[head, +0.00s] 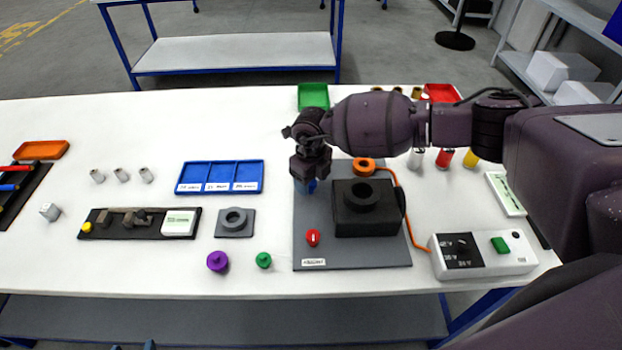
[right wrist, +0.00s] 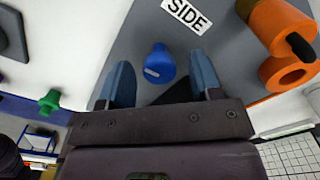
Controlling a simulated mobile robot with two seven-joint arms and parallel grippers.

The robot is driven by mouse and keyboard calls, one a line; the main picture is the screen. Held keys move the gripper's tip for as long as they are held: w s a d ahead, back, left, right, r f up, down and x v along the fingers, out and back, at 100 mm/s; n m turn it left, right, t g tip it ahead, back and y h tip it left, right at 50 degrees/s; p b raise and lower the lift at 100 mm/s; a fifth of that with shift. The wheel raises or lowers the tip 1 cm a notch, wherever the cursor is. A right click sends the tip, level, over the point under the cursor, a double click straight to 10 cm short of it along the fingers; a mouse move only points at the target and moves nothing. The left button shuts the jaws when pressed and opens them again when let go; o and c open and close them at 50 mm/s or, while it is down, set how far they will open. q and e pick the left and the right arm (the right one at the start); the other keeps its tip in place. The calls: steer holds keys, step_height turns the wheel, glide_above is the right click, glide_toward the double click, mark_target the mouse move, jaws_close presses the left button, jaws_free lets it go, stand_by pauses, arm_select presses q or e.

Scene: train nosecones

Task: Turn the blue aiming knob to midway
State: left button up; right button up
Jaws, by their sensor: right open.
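The blue aiming knob (right wrist: 160,65) shows in the right wrist view on a grey plate, with a short white mark on its lower left side. My right gripper (right wrist: 163,80) is open, with one blue-grey finger on each side of the knob and a visible gap to both. In the head view my right gripper (head: 307,183) points down over the back left of the grey base plate (head: 340,257). It hides most of the knob there; I cannot tell the blue at its tips from the fingers. My left gripper is not clearly in view.
A black block with a ring (head: 361,222) stands on the plate, right of my gripper. An orange part (head: 364,165) is behind it. A red knob (head: 313,238) is at the plate's front. A white power box (head: 482,255) is to the right, a blue tray (head: 219,177) to the left.

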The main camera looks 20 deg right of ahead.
steer(key=c, duration=0.9)
arm_select(q)
steer(key=shift+s+f, duration=0.25)
steer(key=shift+s, duration=0.05)
steer(key=shift+f, duration=0.2)
arm_select(e)
steer(key=shift+n, duration=0.3)
